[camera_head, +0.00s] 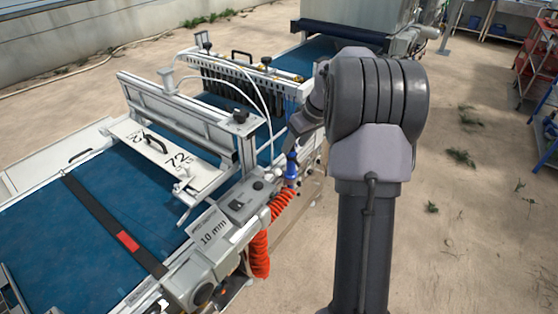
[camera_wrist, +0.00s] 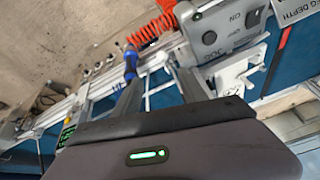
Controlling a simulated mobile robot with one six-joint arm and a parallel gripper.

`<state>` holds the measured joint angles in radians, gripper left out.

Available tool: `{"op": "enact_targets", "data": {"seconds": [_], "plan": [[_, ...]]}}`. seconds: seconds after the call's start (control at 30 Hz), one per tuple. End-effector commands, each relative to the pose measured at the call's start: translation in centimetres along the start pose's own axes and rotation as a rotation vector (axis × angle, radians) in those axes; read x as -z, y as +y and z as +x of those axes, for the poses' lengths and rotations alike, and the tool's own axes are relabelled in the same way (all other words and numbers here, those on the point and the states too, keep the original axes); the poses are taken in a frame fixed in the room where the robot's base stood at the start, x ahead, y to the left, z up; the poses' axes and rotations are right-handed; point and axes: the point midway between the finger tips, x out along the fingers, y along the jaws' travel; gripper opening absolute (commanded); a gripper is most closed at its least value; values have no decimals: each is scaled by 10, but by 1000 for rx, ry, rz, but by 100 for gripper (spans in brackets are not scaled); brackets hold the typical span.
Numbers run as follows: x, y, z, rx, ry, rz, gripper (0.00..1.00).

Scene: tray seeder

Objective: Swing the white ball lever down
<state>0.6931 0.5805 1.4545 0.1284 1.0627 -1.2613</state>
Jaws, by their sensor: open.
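My gripper (camera_wrist: 155,78) is open in the wrist view, its two dark fingers spread apart with no object clearly held between them. A pale rounded knob (camera_wrist: 186,13) shows just beyond the right finger, beside the grey control box; I cannot tell for sure that it is the white ball lever. A blue fitting (camera_wrist: 130,65) with an orange coiled hose lies near the left finger. In the head view the blue fitting (camera_head: 291,167) stands at the machine's near side, and my arm hides most of the gripper and what lies behind it.
The seeder's grey control box (camera_head: 247,200) and "10 mm" plate (camera_head: 213,230) sit beside the blue belt (camera_head: 75,240). Orange coiled hose (camera_head: 260,255) hangs at the side. Open sandy floor lies to the right, with a red rack (camera_head: 535,65) farther off.

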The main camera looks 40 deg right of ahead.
Motion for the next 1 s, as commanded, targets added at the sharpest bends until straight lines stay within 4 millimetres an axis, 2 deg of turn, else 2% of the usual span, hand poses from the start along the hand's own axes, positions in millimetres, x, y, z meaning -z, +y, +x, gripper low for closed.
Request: {"op": "enact_targets", "data": {"seconds": [0.6,0.8,1.0], "plan": [[-2,-1,144,2,-2,1,50],[-1,-1,168,1,-1,1,50],[0,-1,172,1,-1,1,50]]}}
